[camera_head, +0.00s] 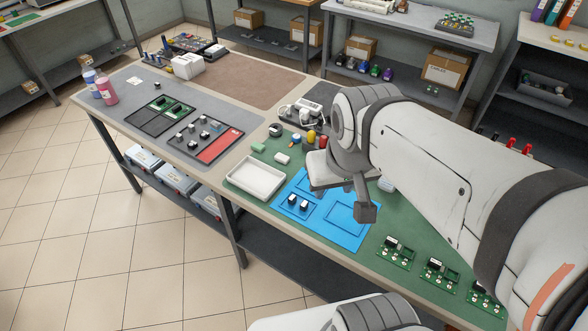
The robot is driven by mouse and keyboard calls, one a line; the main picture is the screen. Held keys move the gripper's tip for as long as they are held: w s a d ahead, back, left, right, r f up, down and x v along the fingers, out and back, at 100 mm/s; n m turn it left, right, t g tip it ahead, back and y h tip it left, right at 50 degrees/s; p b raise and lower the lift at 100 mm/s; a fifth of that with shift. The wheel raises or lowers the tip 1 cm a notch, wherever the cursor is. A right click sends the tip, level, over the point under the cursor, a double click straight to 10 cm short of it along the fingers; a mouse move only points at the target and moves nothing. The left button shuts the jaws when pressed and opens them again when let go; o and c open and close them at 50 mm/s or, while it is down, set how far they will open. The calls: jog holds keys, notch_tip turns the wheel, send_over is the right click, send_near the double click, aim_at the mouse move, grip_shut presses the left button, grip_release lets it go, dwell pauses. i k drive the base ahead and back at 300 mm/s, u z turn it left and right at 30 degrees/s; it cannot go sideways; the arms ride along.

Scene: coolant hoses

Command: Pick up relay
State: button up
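Two small dark blocks with light sides, which may be relays, stand in a left-hand outlined area of the blue mat (345,239): one block (291,200) and another beside it (304,207). The picture is too small to confirm what they are. My gripper (364,211) hangs above the right part of the blue mat, to the right of both blocks and apart from them. One dark fingertip shows clearly; the other is not distinguishable, so its opening and anything between the fingers cannot be told.
A white tray (231,184) lies left of the mat. Several green circuit boards (400,262) lie to its right. Coloured parts and a white power strip (309,104) are behind. A dark panel with a red section (219,147) holds small parts. Bottles (107,90) stand at far left.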

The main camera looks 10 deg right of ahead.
aim_at(304, 205)
jog(key=z, duration=2.95)
jog(key=k, duration=1.8)
jog(key=u, duration=1.35)
jog(key=i, duration=1)
jog(key=u, duration=0.1)
